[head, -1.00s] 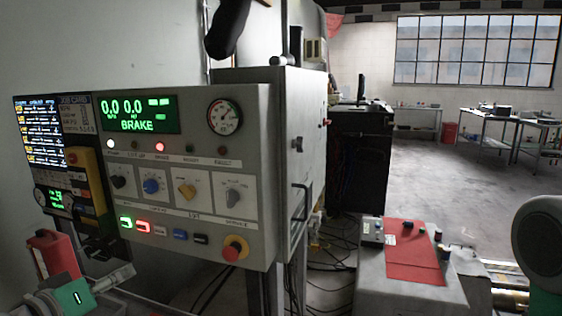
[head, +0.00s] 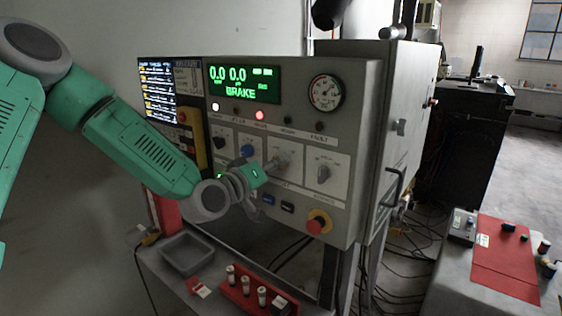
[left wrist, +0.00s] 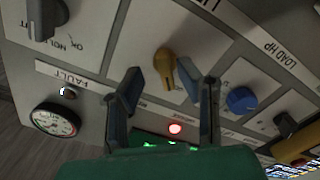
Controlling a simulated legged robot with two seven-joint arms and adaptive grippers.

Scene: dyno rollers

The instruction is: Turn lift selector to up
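The yellow selector knob (left wrist: 164,68), which I take for the lift selector, is on the grey control panel (head: 366,150). In the left wrist view it is near the top middle, between the spread fingers of my left gripper (left wrist: 161,80). The fingers are apart, with a visible gap on each side of the knob. Whether the fingertips touch the panel cannot be told. My right gripper is in neither view.
A blue knob (left wrist: 241,100) and a grey knob (left wrist: 44,16) flank the yellow one. A red stop button (head: 317,223) is low on the panel. A green display (head: 244,85) reads BRAKE. A bench below holds a grey tray (head: 187,254) and a red rack (head: 258,291).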

